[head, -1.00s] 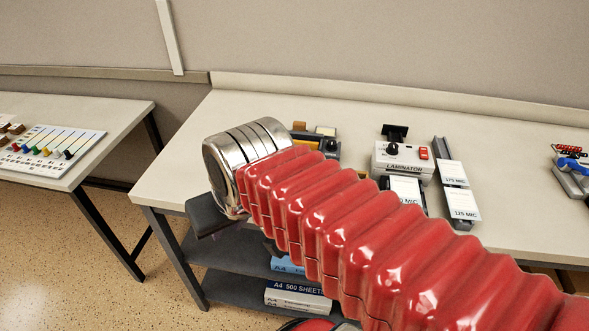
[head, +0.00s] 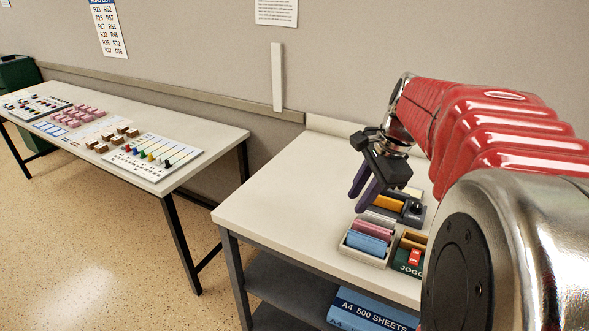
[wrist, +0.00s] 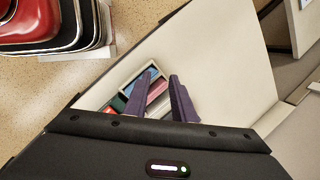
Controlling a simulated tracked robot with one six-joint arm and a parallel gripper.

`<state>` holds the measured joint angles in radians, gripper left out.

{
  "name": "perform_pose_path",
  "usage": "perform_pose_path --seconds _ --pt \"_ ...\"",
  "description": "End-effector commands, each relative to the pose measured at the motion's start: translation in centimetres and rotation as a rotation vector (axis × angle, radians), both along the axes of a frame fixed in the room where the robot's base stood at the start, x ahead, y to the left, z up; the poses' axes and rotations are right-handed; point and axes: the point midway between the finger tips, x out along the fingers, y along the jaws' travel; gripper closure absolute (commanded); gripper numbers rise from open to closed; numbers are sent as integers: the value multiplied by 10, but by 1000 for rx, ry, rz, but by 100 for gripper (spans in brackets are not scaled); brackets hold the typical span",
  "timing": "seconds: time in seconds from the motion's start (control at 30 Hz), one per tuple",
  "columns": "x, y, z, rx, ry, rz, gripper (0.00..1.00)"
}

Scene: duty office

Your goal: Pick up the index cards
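A pale tray (head: 386,262) near the front left of the right-hand table holds a blue stack (head: 366,243) and a pink stack (head: 374,229), which look like the index cards. In the wrist view, the blue stack (wrist: 154,73) and pink stack (wrist: 157,90) show between and behind the fingers. My gripper (head: 356,203) has two purple fingers, pointing down above the table, behind and left of the tray in the picture. They are apart and nothing shows between them. It also shows in the wrist view (wrist: 161,75). The fingers partly hide the tray there.
A green jogger box (head: 406,262) stands right of the tray. A dark holder with an orange piece (head: 388,202) is behind it. The table's left part (head: 275,205) is clear. The left table (head: 215,135) carries boards and small blocks.

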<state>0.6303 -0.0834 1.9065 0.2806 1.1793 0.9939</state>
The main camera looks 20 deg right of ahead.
Motion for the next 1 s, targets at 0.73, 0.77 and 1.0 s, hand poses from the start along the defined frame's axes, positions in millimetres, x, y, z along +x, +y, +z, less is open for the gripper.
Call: perform_pose_path --seconds 0.73,0.77,1.0 --pt "1 -147 -25 334 101 -720 77" --pt "2 -147 -25 334 101 -719 77" --pt "2 -146 -27 333 102 -716 77"
